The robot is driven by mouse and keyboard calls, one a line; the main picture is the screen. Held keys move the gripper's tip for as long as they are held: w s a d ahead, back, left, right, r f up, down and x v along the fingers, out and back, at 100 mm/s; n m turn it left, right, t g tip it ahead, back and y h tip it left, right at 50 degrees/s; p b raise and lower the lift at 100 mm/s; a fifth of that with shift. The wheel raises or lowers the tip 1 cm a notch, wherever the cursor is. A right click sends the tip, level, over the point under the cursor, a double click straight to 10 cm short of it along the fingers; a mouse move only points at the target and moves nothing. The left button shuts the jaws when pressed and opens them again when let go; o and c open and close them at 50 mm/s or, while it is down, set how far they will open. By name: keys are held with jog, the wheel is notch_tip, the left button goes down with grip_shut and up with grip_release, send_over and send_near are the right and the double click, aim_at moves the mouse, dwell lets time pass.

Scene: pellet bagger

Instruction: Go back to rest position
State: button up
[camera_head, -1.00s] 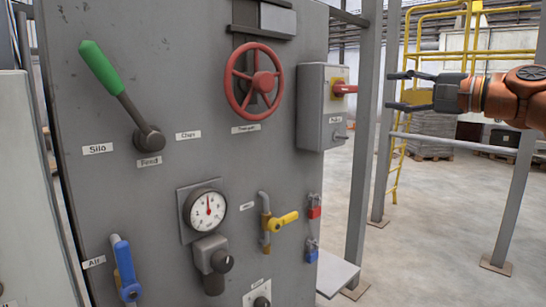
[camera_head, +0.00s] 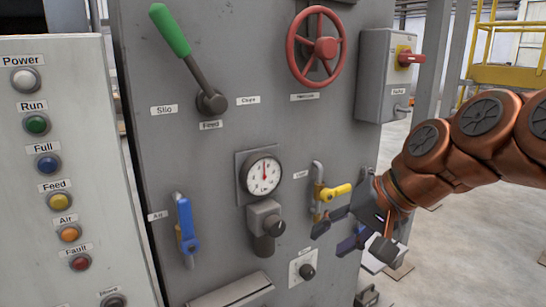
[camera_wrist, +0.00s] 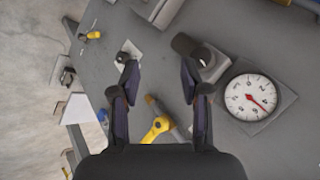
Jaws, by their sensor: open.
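My gripper (camera_head: 332,240) is open and empty, in front of the lower right of the grey machine panel (camera_head: 150,130). Its fingers are close to the yellow valve handle (camera_head: 335,192), just below it in the head view. In the wrist view my gripper (camera_wrist: 159,80) has its two fingers spread, with the yellow handle (camera_wrist: 157,129) showing between them. I cannot tell whether the fingers touch the handle. My orange arm reaches in from the right and hides the padlock area.
The panel carries a green-tipped lever (camera_head: 170,30), a red wheel (camera_head: 325,47), a pressure gauge (camera_head: 262,173), a blue handle (camera_head: 186,225) and a switch box (camera_head: 385,75) that juts out. A button cabinet (camera_head: 90,110) stands at left. Open floor lies at right.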

jog(key=s+d+f+n+g+h, duration=0.1)
jog(key=s+d+f+g+h, duration=0.2)
jog(key=s+f, duration=0.8)
jog(key=s+d+f+n+g+h, duration=0.1)
jog(key=s+d+f+g+h, duration=0.2)
jog(key=s+f, duration=0.7)
jog(key=shift+s+d+f+n, duration=0.4)
jog(key=shift+s+d, duration=0.1)
jog(key=shift+d, duration=0.4)
